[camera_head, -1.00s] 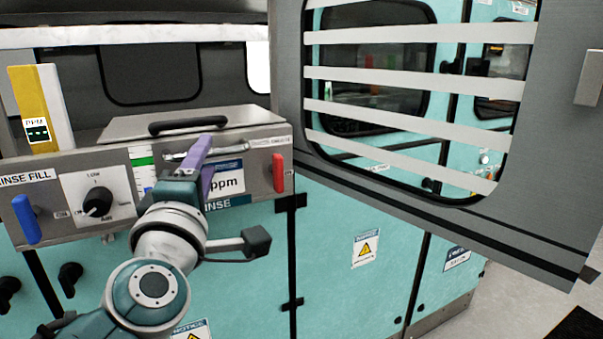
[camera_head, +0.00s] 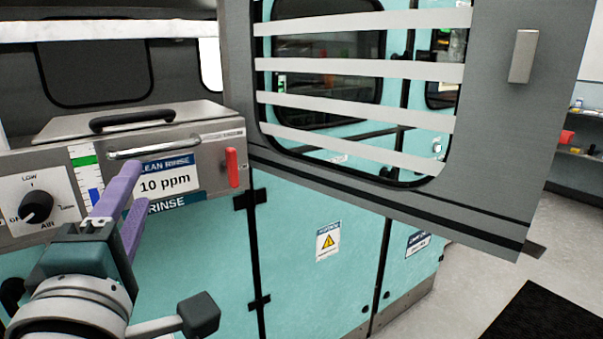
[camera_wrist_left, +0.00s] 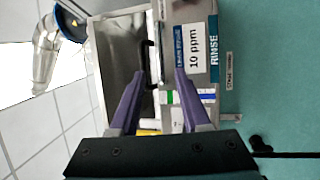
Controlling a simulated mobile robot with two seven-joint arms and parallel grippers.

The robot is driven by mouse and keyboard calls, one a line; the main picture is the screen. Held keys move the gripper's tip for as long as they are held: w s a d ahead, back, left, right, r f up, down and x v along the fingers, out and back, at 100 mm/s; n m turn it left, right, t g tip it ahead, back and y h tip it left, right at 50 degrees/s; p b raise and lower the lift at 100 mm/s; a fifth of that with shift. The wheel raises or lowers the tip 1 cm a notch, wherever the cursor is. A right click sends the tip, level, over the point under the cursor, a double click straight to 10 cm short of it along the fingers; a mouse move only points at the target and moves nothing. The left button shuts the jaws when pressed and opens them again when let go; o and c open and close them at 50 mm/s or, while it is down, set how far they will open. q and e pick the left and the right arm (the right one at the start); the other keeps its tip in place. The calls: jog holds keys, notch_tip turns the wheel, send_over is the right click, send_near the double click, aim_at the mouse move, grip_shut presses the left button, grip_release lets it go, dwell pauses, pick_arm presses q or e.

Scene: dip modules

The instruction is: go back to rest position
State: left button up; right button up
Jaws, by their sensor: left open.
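My left gripper (camera_head: 122,208) is in the lower left of the head view, with its two purple fingers apart and nothing between them. It is in front of the rinse module (camera_head: 205,165), apart from it as far as I can see. In the left wrist view the open fingers (camera_wrist_left: 152,100) point toward the module's lid and its "10 ppm" label (camera_wrist_left: 193,45). My right gripper is not in view.
A grey door with a striped window (camera_head: 490,130) stands open at the right. The module has a metal handle (camera_head: 155,147), a red handle (camera_head: 233,168) and a black knob (camera_head: 36,206). Teal cabinet doors (camera_head: 300,270) are below. Floor (camera_head: 460,285) is clear at the right, with a black mat.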

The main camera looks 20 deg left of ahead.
pick_arm(q)
jog(key=s+d+f+m+g+h, duration=0.25)
jog(key=d+m+h, duration=0.35)
jog(key=m, duration=0.3)
jog(key=s+d+f+m+g+h, duration=0.1)
jog(key=d+f+m+g+h, duration=0.1)
jog(key=d+f+m+h, duration=0.35)
jog(key=s+a+f+m+g+y, duration=0.1)
jog(key=s+a+f+m+g, duration=0.15)
jog(key=s+m+g, duration=0.4)
jog(key=s+a+f+m+g+y, duration=0.1)
jog(key=s+f+m+g, duration=0.25)
jog(key=s, duration=0.65)
notch_tip(320, 180, up, 39)
jog(key=p, duration=3.8)
jog(key=shift+w+f, duration=0.15)
jog(key=shift+w, duration=0.05)
